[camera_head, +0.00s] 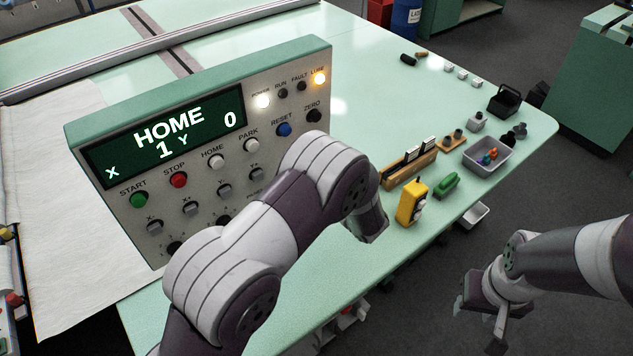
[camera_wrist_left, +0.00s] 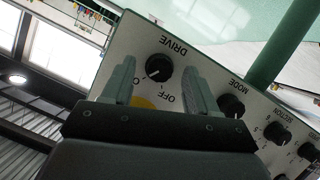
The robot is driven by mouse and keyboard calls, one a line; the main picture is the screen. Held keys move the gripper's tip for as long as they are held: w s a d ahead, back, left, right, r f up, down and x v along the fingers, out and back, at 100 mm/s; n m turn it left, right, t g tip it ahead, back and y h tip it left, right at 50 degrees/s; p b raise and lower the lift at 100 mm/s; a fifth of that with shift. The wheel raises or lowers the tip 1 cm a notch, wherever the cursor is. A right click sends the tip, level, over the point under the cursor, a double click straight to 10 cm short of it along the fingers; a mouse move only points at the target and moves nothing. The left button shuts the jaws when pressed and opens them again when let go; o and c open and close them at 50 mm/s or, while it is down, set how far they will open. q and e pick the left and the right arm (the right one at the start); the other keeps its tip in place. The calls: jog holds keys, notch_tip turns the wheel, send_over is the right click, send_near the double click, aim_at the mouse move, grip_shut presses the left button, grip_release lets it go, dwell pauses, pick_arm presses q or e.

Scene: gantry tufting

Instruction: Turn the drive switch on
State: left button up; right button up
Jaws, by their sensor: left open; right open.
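The drive switch (camera_wrist_left: 159,67) is a round black knob on the pale control panel (camera_wrist_left: 130,40), upside down in the left wrist view. Its DRIVE label is above right and OFF below right; another label starting with O is partly hidden by a finger. A small white mark on the knob appears to face that hidden label. My left gripper (camera_wrist_left: 158,82) is open, its fingers either side of the knob; contact cannot be told. In the head view my left arm covers the panel's lower right, hiding the switch. My right gripper (camera_head: 480,326) is open and empty beyond the table edge.
The console (camera_head: 200,55) shows HOME, X 1, Y 0, with the POWER and right-hand lamps lit. MODE (camera_wrist_left: 231,105) and other knobs sit beside the switch. A yellow device (camera_head: 411,202), wooden rack (camera_head: 409,169) and grey bin (camera_head: 487,157) stand on the table.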

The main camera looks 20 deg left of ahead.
pick_arm(q)
jog(key=b+v, duration=0.2)
jog(key=v, duration=1)
jog(key=shift+d, duration=0.15)
